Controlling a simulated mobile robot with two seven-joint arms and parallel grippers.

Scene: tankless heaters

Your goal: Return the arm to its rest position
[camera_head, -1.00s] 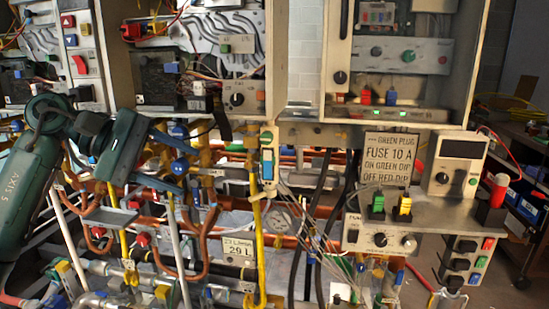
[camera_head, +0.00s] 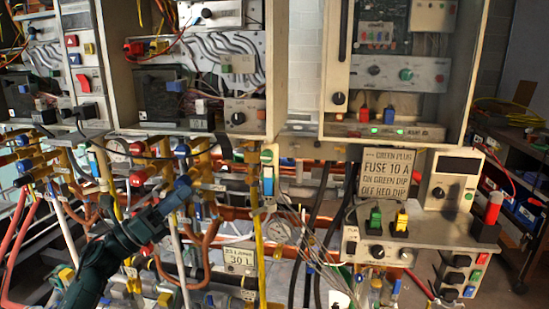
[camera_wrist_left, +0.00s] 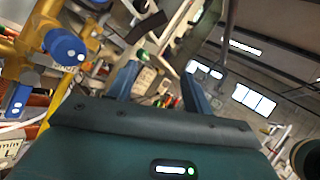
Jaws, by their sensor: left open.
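My left arm comes in from the lower left of the head view. Its dark green wrist ends at my left gripper (camera_head: 184,194), which is in front of the pipes and valves under the left heater. In the left wrist view the two blue fingers (camera_wrist_left: 160,88) stand well apart, with nothing held between them. A blue round knob (camera_wrist_left: 65,48) on yellow pipework is left of the fingers in that view. Whether the gripper touches any valve in the head view cannot be told. My right gripper is out of view.
Open heater cabinets stand at the left (camera_head: 190,75) and right (camera_head: 404,70). A control box (camera_head: 420,232) with green and yellow plugs is at the right, beside a fuse sign (camera_head: 387,173). Pipes (camera_head: 200,250) crowd the lower left. A sign reads 30 L (camera_head: 240,257).

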